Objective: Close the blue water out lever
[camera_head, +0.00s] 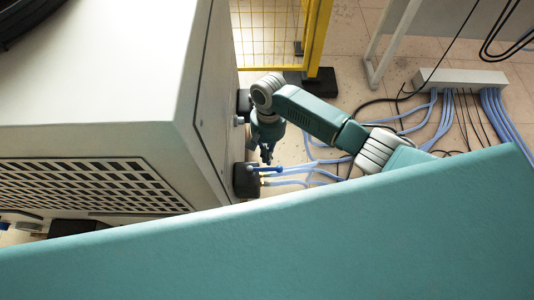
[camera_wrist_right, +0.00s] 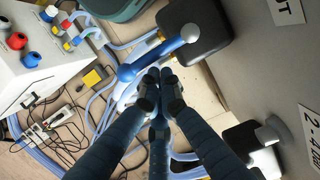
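The blue water out lever (camera_head: 265,169) sticks out from a black block (camera_head: 245,181) low on the side of the big white cabinet. In the right wrist view the lever (camera_wrist_right: 158,56) runs from the black block (camera_wrist_right: 201,28) down-left to a rounded end. My right gripper (camera_head: 267,155) points down close to the lever. In the right wrist view its fingertips (camera_wrist_right: 159,80) are drawn together, with nothing seen between them. They lie just below the lever in the picture; whether they touch it I cannot tell. My left gripper is in neither view.
The white cabinet (camera_head: 90,90) stands directly left of my right gripper. A second black block (camera_wrist_right: 250,145) with a grey lever shows in the wrist view. Blue hoses (camera_head: 300,178) run over the floor. A yellow fence (camera_head: 315,40) stands behind.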

